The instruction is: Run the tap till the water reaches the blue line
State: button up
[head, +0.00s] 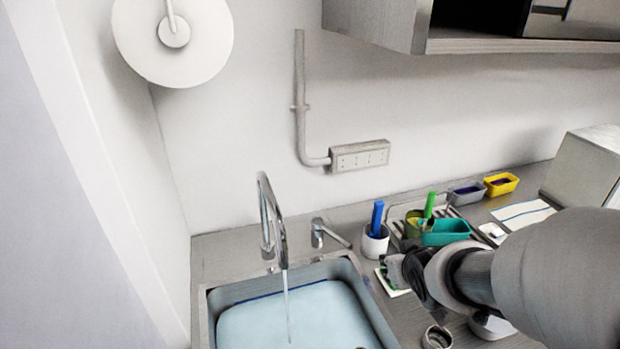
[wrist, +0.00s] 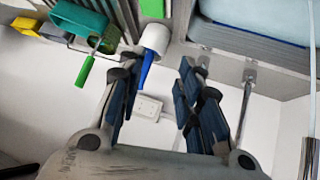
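The curved chrome tap (head: 270,215) stands behind the sink, and a thin stream of water (head: 287,305) runs from it. Pale blue water (head: 300,322) covers the basin. A dark blue line (head: 262,296) shows on the sink's back wall, with the water surface close below it; the exact gap is hard to tell. The tap lever (head: 330,234) sits right of the spout; it also shows in the wrist view (wrist: 245,105). My gripper (head: 390,268) is to the right of the sink and lever. In the wrist view its fingers (wrist: 157,68) are apart with nothing held.
A white cup (head: 375,243) with a blue-handled brush stands by the lever. A rack holds a teal tub (head: 446,232) and a green-handled tool. Grey and yellow tubs (head: 501,184) lie farther right. A metal ring (head: 437,337) lies at the counter's front.

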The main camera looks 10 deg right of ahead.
jog(key=w+f+t+y, duration=0.1)
jog(key=w+f, duration=0.3)
jog(key=f, duration=0.1)
jog(key=m+t+y+p, duration=0.35)
jog(key=t+y, duration=0.25)
jog(key=t, duration=0.2)
send_near(343, 240)
jog(key=x, duration=0.3)
jog(key=b+x, duration=0.1)
jog(key=x, duration=0.6)
jog(key=shift+f, duration=0.4)
jog(key=shift+c, duration=0.5)
grip_shut()
